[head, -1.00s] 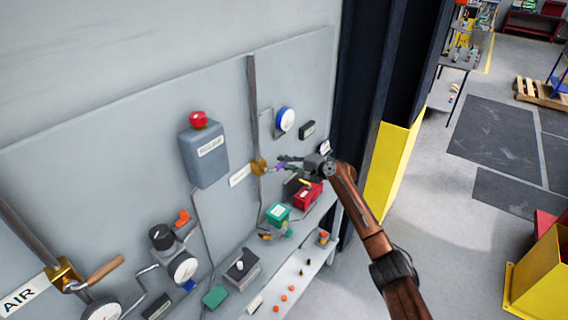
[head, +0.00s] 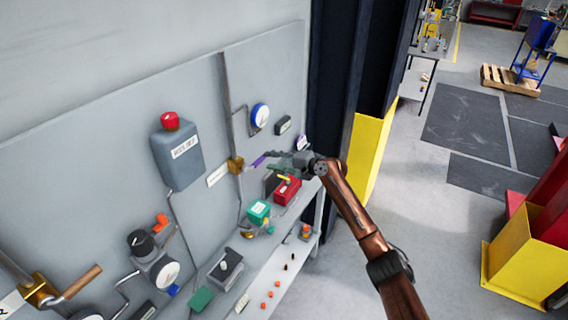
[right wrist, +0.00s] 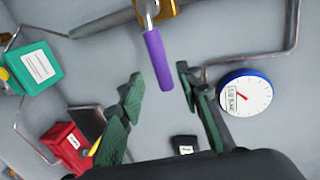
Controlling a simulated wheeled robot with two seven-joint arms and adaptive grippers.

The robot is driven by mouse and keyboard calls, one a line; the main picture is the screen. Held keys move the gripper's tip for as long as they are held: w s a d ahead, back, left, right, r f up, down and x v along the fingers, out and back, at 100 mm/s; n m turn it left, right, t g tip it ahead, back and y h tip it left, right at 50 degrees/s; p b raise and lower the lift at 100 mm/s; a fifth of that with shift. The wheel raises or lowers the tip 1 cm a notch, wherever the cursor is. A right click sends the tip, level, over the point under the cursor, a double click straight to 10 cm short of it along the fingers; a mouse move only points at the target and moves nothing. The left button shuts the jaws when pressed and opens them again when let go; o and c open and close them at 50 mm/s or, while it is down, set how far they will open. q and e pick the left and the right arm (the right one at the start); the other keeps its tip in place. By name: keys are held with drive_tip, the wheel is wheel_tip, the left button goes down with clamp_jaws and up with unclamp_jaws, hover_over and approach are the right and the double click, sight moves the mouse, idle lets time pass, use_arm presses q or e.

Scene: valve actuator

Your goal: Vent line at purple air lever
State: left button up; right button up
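The purple air lever (head: 259,160) sticks out from a small brass valve (head: 235,165) on the grey wall panel. In the right wrist view the purple handle (right wrist: 158,62) hangs down from the brass valve body (right wrist: 160,12) at the top. My right gripper (right wrist: 158,80) is open, with its two green fingers on either side of the purple handle and gaps visible on both sides. In the head view my right gripper (head: 270,162) reaches the lever from the right. My left gripper is not in view.
A blue-rimmed gauge (right wrist: 244,92) sits close to the right finger. A red box (head: 287,190) and a green box (head: 258,212) are below my gripper. A grey box with a red button (head: 177,155) is to the left. A yellow column guard (head: 368,160) stands to the right.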

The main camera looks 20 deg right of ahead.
drive_tip(key=v, duration=0.7)
